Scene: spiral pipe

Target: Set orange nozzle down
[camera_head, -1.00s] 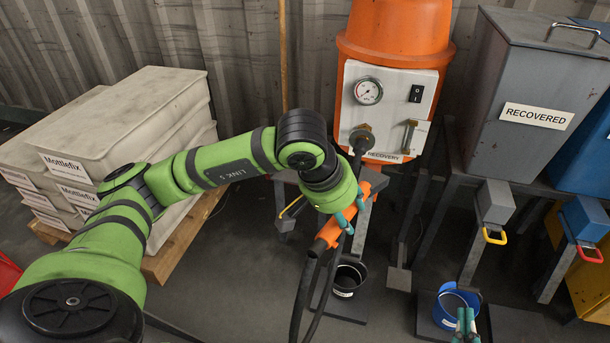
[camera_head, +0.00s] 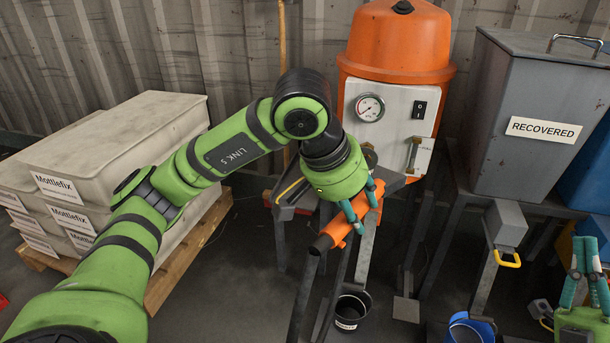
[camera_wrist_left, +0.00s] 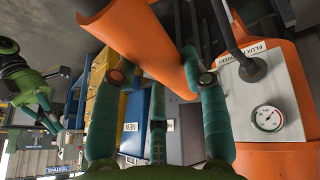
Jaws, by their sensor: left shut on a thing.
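The orange nozzle (camera_head: 338,232) is a tilted orange tube in the head view, in front of the orange recovery machine (camera_head: 400,45). My left gripper (camera_head: 358,215) is shut on it and holds it in the air.
A dark metal stand (camera_head: 290,198) is just behind and left of the nozzle. A black bucket (camera_head: 350,312) and a blue bucket (camera_head: 470,330) stand on the floor below. The grey "RECOVERED" bin (camera_head: 520,110) is at right, and stacked Mottlefix bags (camera_head: 110,140) are at left.

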